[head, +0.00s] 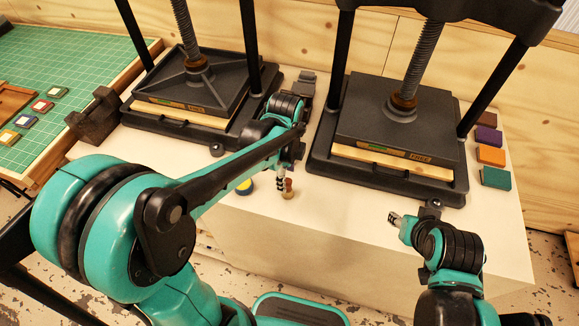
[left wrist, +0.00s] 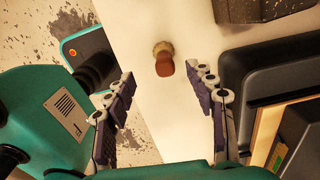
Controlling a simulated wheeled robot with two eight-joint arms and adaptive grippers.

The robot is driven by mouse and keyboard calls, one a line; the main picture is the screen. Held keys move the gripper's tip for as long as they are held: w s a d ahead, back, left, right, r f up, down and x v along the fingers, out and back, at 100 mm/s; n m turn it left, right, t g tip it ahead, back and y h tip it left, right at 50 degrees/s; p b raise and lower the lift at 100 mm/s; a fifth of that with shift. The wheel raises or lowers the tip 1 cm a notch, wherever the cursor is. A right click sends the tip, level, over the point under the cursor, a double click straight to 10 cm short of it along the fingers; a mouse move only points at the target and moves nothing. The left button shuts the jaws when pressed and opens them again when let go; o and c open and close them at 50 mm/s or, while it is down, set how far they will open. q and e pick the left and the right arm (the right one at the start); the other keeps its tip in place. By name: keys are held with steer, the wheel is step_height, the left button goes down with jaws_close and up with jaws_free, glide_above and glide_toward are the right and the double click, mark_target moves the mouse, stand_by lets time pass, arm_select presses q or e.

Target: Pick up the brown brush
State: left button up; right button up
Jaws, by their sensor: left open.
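The brown brush (head: 289,191), a small stubby piece with a reddish-brown top and a tan lower part, stands on the white table in front of the gap between two presses. It also shows in the left wrist view (left wrist: 164,64), centred just beyond the spread fingertips. My left gripper (head: 281,182) points down right beside the brush in the head view, partly against it in the picture. In the left wrist view my left gripper (left wrist: 166,80) is open with nothing between its fingers. My right gripper (head: 395,218) is over the table's front right; its finger opening is unclear.
A left press (head: 190,95) and a right press (head: 395,125) stand on the table (head: 290,240). Several coloured blocks (head: 490,155) line the right edge. The front middle of the table is clear.

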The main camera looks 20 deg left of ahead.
mark_target(288, 187)
arm_select(q)
steer(key=f+b, duration=0.1)
steer(key=f, duration=0.1)
steer(key=f+b, duration=0.1)
steer(key=f, duration=0.2)
steer(key=f+b, duration=0.1)
steer(key=f, duration=0.2)
steer(key=shift+w+d, duration=0.15)
steer(key=shift+w, duration=0.2)
steer(key=shift+r, duration=0.1)
steer(key=shift+c, duration=0.6)
steer(key=c, duration=1.1)
